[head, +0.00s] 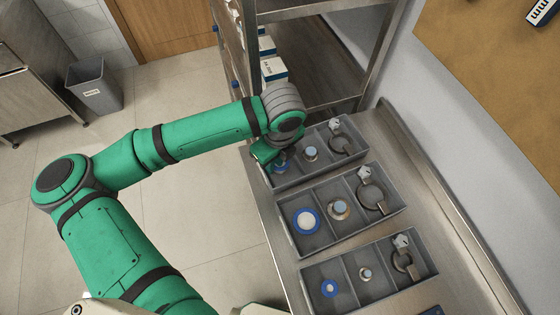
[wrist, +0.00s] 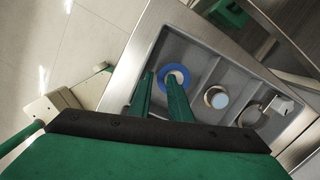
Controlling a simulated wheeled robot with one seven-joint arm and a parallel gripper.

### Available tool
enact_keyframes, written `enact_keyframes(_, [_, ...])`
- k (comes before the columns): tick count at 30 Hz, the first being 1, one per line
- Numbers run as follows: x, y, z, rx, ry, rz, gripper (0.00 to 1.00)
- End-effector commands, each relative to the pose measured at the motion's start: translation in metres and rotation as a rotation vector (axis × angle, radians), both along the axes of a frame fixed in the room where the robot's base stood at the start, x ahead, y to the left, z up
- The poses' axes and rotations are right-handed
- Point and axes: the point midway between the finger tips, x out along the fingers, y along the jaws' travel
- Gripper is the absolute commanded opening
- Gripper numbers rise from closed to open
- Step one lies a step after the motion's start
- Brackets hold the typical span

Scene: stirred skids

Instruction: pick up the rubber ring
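Three grey trays each hold a blue ring in the left compartment. The far tray's blue ring (head: 281,167), which I take as the rubber ring, is partly hidden by my gripper (head: 270,156). In the wrist view this blue ring (wrist: 174,66) lies around a pale centre on the compartment floor. My gripper (wrist: 160,76) is over it with two green fingers apart, a gap showing between them. The left fingertip appears outside the ring and the right one overlaps its middle. I cannot tell whether they touch it. Other blue rings lie in the middle tray (head: 317,211) and near tray (head: 337,287).
Beside each ring are a round capped piece (head: 311,154) and a dark round part with a metal fitting (head: 342,144), split by dividers. A metal shelf rack (head: 378,60) stands behind the far tray. A raised edge (head: 440,175) runs along the bench's right side.

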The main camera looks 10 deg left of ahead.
Motion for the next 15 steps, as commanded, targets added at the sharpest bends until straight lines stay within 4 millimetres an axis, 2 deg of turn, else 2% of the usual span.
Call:
enact_keyframes(2, [0.0000,-0.0002,-0.0005,0.000,0.000,0.000,0.15])
enact_keyframes(3, [0.0001,-0.0002,-0.0004,0.000,0.000,0.000,0.05])
enact_keyframes(4, [0.0000,-0.0002,-0.0004,0.000,0.000,0.000,0.00])
enact_keyframes(15, [-0.0003,0.0011,-0.0002,0.000,0.000,0.002,0.00])
